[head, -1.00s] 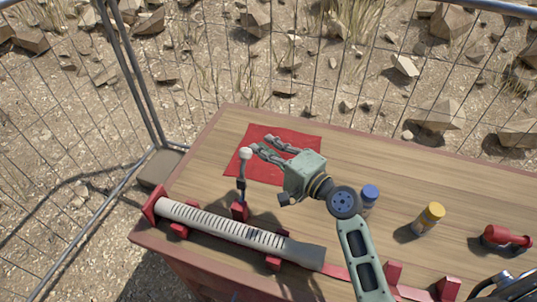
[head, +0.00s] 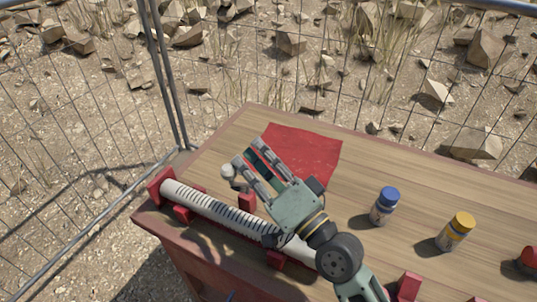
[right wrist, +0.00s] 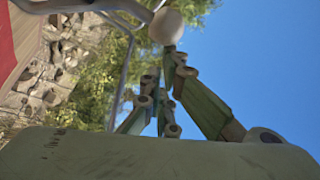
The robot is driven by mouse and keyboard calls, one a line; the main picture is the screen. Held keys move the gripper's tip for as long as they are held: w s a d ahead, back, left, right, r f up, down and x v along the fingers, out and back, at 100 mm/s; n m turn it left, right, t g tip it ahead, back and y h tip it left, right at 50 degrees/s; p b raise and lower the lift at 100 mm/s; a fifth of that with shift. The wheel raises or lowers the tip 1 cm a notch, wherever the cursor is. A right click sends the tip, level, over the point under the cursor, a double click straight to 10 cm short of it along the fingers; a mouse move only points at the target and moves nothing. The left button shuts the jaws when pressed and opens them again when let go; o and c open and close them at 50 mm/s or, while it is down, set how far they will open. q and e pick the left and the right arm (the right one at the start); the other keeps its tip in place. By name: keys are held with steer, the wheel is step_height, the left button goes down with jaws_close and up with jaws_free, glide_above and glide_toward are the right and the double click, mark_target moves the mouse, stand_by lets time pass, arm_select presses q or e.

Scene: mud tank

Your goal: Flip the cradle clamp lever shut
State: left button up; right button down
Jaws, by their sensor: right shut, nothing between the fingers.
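The clamp lever has a pale round knob (head: 227,171) and leans left over the cradle. Its shaft is mostly hidden by my right gripper. A red clamp block (head: 247,201) stands at the tube's far side. The white ribbed tube (head: 205,203) lies in the red cradle along the table's front. My right gripper (head: 248,150) is shut and empty, its fingertips just beside the knob. In the right wrist view, the knob (right wrist: 166,26) is right at the fingertips (right wrist: 162,66); I cannot tell whether they touch. My left gripper is not in view.
A red cloth (head: 318,155) lies behind my right gripper. A blue-capped bottle (head: 383,208) and a yellow-capped bottle (head: 456,232) stand to the right. A red object (head: 530,262) is at the right edge. A wire fence (head: 170,75) runs behind the wooden table.

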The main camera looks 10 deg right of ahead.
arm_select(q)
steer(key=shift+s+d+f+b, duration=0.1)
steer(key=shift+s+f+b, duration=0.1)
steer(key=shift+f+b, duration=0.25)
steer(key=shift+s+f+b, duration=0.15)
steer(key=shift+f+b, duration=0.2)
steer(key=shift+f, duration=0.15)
arm_select(e)
steer(key=s+a+f+n+y, duration=0.1)
steer(key=s+a+f+n, duration=0.1)
steer(key=s+a+f, duration=0.4)
steer(key=shift+s+a+f, duration=0.35)
steer(key=shift+s+f, duration=0.45)
steer(key=shift+s, duration=1.05)
step_height(320, 180, up, 4)
steer(key=r+p, duration=0.1)
steer(key=p, duration=0.4)
arm_select(q)
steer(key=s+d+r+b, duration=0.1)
steer(key=b, duration=0.2)
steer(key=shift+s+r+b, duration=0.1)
steer(key=shift+b, duration=0.3)
arm_select(e)
steer(key=s+d+f, duration=0.5)
steer(key=d, duration=0.3)
steer(key=shift+s+f, duration=0.15)
steer(key=shift+f, duration=0.1)
